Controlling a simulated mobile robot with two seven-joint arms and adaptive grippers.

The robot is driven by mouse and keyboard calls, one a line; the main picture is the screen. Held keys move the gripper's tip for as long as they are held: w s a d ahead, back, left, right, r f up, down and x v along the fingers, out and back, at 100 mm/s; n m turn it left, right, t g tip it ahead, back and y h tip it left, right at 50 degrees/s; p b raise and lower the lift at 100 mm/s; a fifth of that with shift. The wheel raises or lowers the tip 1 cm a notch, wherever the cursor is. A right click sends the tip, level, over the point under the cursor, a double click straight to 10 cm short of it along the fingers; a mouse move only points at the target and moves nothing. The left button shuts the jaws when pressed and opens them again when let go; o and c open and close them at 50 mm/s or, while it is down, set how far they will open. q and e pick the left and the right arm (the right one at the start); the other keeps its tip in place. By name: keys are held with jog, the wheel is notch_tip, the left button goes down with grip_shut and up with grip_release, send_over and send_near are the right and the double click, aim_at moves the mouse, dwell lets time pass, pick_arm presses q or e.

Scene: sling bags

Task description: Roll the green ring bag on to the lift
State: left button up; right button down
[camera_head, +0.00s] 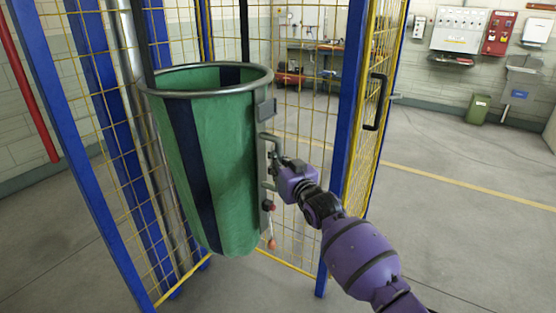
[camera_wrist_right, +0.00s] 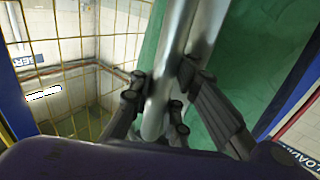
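The green ring bag (camera_head: 222,150) has dark vertical stripes and hangs upright and open from a grey metal ring. In the head view it is at the left centre, within the outline of a blue-posted, yellow-mesh cage (camera_head: 340,130), apparently the lift. How deep it sits inside is unclear. A metal bracket with a bar handle (camera_head: 266,137) is on the bag's right side. My right gripper (camera_head: 278,166) is at this handle. In the right wrist view its fingers (camera_wrist_right: 160,85) close on both sides of the metal bar, with green fabric behind. My left gripper is out of view.
A mesh gate with a black handle (camera_head: 376,102) stands right of the opening. A metal pole (camera_head: 128,50) rises left of the bag. A green bin (camera_head: 478,109) stands by the far wall. The floor at right is clear.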

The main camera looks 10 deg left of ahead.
jog(key=shift+w+d+f, duration=0.15)
jog(key=shift+w+d, duration=0.2)
jog(key=shift+d, duration=0.2)
jog(key=c, duration=2.2)
grip_release()
jog(key=o, duration=0.6)
jog(key=shift+d, duration=0.2)
jog(key=shift+c, duration=0.2)
jog(key=shift+s+a, duration=0.1)
jog(key=shift+a, duration=0.15)
jog(key=shift+s, duration=0.1)
jog(key=shift+s+d, duration=0.2)
jog(key=shift+s, duration=0.1)
jog(key=v, duration=1.1)
